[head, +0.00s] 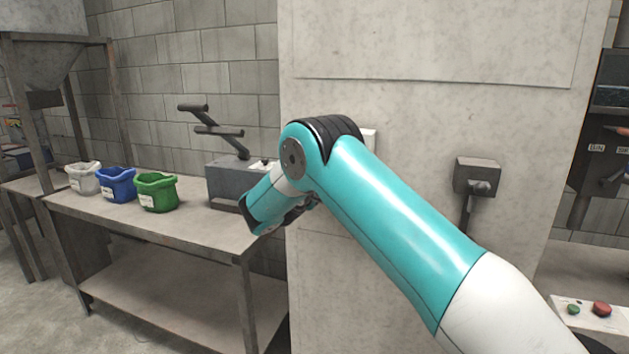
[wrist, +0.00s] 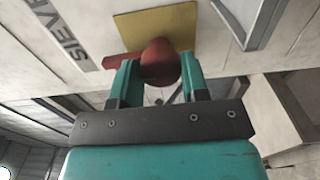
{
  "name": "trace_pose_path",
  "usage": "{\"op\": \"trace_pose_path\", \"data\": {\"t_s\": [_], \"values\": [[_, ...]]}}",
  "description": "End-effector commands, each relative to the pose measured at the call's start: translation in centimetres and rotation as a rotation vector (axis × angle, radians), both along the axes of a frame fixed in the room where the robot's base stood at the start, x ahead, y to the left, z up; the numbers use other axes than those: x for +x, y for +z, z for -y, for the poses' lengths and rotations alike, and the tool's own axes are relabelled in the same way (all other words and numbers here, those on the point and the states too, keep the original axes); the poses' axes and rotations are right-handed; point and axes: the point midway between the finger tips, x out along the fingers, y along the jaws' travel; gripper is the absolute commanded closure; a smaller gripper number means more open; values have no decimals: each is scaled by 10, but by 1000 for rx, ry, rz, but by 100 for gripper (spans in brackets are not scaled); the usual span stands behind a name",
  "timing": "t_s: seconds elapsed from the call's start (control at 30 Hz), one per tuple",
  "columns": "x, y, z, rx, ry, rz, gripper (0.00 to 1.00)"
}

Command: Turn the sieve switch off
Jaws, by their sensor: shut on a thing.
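The sieve switch is a red rotary knob (wrist: 160,62) with a red handle bar reaching to the left, on a yellow plate (wrist: 178,20). A label reading "SIEVE" (wrist: 58,38) is on the pale panel beside it. My gripper (wrist: 160,75) is shut on the red knob, with one teal finger on each side of it. The handle bar lies roughly sideways in the wrist view, tilted a little. In the head view my arm hides the switch and most of the gripper.
A workbench (head: 200,232) at the left bears white (head: 84,178), blue (head: 117,184) and green (head: 156,192) bags and a grey box machine (head: 228,180) with levers. A grey lever box (head: 478,176) is fixed to the concrete pillar (head: 420,110) right of my arm.

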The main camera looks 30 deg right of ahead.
Motion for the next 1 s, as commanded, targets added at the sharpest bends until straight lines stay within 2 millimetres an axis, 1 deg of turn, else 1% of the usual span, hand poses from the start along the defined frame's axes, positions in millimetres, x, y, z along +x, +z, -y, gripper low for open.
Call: {"op": "trace_pose_path", "data": {"t_s": [0.17,0.2,0.27,0.3,0.57,0.67,0.77,0.83,1.0], "values": [[0,-1,-1,-1,2,-3,82],[0,-1,-1,-1,2,-3,56],[0,-1,-1,-1,2,-3,42],[0,-1,-1,-1,1,-3,33],[0,0,0,-1,0,-1,33],[-3,-1,-4,0,2,-1,33],[-10,-3,-15,-1,3,-3,33],[-19,-3,-25,-1,4,-3,33],[-45,-4,-61,-1,7,-2,33]]}}
